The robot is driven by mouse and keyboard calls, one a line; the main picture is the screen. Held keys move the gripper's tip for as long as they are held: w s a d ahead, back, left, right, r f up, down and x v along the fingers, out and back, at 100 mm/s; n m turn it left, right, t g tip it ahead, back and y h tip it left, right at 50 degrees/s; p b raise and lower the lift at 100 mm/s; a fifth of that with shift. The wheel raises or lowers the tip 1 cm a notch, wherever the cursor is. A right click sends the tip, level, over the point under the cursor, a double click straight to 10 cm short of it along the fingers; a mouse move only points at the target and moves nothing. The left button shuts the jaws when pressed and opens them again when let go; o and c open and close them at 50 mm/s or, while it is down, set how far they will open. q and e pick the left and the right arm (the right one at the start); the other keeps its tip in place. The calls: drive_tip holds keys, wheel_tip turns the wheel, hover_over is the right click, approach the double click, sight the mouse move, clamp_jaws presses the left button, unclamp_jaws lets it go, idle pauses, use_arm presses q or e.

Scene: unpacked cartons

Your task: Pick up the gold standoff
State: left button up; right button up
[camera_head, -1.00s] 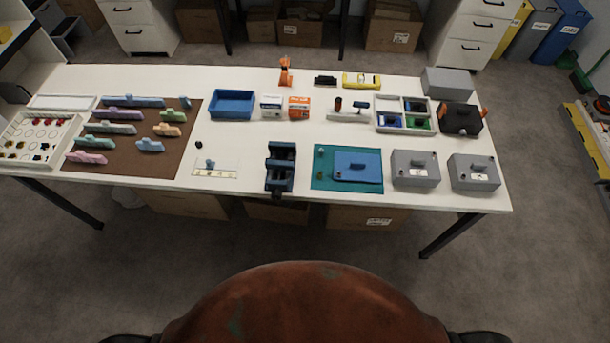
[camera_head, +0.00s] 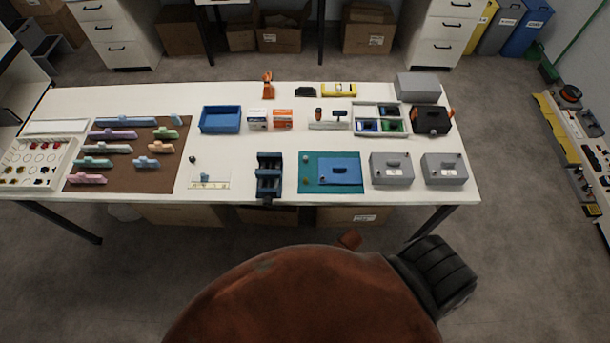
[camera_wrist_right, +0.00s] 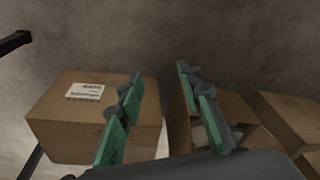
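I cannot make out the gold standoff for certain. A tiny yellowish speck (camera_head: 307,182) lies at the lower left of the green mat (camera_head: 343,189), too small to identify. A small grey knob-like piece (camera_head: 306,158) is above it on the mat, beside a blue plate (camera_head: 340,172) with a handle. My right gripper (camera_wrist_right: 160,78) shows in the right wrist view with its two green-padded fingers apart and nothing between them. It faces cartons and the floor. My left gripper is in neither current view.
A dark vise (camera_head: 269,175) stands left of the mat, and grey boxes (camera_head: 391,169) stand right of it. A blue tray (camera_head: 220,119) and a divided tray (camera_head: 380,104) are farther back. Cartons (camera_wrist_right: 91,118) sit below the table. Floor in front of the table is clear.

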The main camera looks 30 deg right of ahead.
sight(306, 180)
drive_tip(key=w+a+r+p, duration=0.2)
drive_tip(key=w+r, duration=0.3)
drive_tip(key=r, duration=0.7)
drive_tip(key=w+a+r+m+p, duration=0.1)
drive_tip(key=w+r+p, duration=0.3)
drive_tip(key=r, duration=0.8)
drive_tip(key=w+a+r+m+p, duration=0.1)
drive_tip(key=w+a+r+p, duration=0.2)
drive_tip(key=w+r, duration=0.5)
drive_tip(key=shift+w+a+r+g+y+p, duration=0.1)
drive_tip(key=shift+a+r+g+y+p, duration=0.1)
drive_tip(key=shift+r, duration=0.95)
drive_tip(key=shift+a+r+g+y+p, duration=0.15)
drive_tip(key=shift+r+g+y, duration=0.05)
drive_tip(key=shift+r, duration=0.9)
drive_tip(key=w+d+m, duration=0.1)
drive_tip(key=w, duration=0.1)
drive_tip(key=w+d+m, duration=0.1)
drive_tip(key=w+d+r+m+g+h, duration=0.1)
drive_tip(key=w, duration=0.1)
drive_tip(key=shift+w+d+p, duration=0.35)
drive_tip(key=shift+d, duration=0.05)
drive_tip(key=f, duration=0.5)
drive_tip(key=shift+w+d, duration=0.15)
drive_tip(key=shift+d, duration=0.15)
use_arm(q)
wheel_tip(306, 180, up, 13)
drive_tip(key=shift+f, duration=0.2)
